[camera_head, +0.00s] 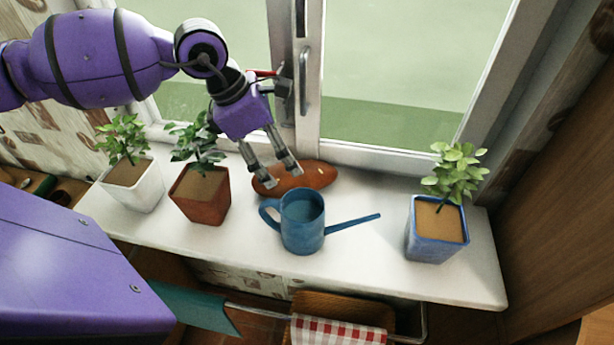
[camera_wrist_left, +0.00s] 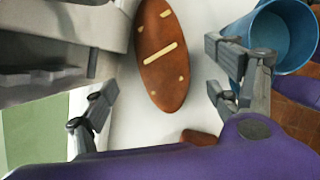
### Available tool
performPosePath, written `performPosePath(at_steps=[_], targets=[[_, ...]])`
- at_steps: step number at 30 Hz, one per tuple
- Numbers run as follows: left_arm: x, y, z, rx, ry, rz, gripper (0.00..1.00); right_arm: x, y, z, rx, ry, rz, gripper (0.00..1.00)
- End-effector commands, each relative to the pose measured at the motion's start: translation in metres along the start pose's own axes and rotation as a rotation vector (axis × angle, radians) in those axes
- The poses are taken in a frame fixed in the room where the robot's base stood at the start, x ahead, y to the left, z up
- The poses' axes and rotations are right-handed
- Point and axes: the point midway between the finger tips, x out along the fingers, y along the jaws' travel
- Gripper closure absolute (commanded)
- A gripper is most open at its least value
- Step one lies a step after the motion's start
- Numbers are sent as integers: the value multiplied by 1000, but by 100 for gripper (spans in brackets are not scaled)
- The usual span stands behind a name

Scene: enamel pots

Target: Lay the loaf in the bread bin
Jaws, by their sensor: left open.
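The loaf (camera_head: 316,176) is brown and oval and lies on the white windowsill behind the blue watering can. In the left wrist view the loaf (camera_wrist_left: 160,75) shows pale score marks and lies ahead of the fingers. My left gripper (camera_head: 281,176) is open, fingers pointing down at the loaf's left part; it also shows in the left wrist view (camera_wrist_left: 160,90). Nothing is between its fingers that I can see as held, and I cannot tell whether they touch the loaf. I cannot clearly make out a bread bin. My right gripper is not in view.
The blue watering can (camera_head: 303,232) stands just in front of the loaf, spout to the right. Potted plants stand in white (camera_head: 140,192), red-brown (camera_head: 203,203) and blue (camera_head: 435,240) pots. The window handle (camera_head: 304,75) is behind. A checked cloth (camera_head: 335,331) hangs below the sill.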

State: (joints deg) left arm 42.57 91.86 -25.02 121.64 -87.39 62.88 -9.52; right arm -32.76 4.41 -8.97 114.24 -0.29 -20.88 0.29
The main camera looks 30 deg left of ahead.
Motion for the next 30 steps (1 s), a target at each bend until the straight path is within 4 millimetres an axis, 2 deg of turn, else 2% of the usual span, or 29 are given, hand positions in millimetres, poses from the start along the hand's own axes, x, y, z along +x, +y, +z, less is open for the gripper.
performPosePath(at_steps=[11, 15, 23, 30], targets=[[49, -2, 2, 1, -3, -2, 19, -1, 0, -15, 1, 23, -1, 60], [66, -2, 2, -1, -1, -2, 19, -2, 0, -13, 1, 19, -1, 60], [70, -2, 1, -1, 0, 0, 19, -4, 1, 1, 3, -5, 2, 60], [70, -2, 1, -1, 0, 0, 47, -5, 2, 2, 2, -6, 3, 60]])
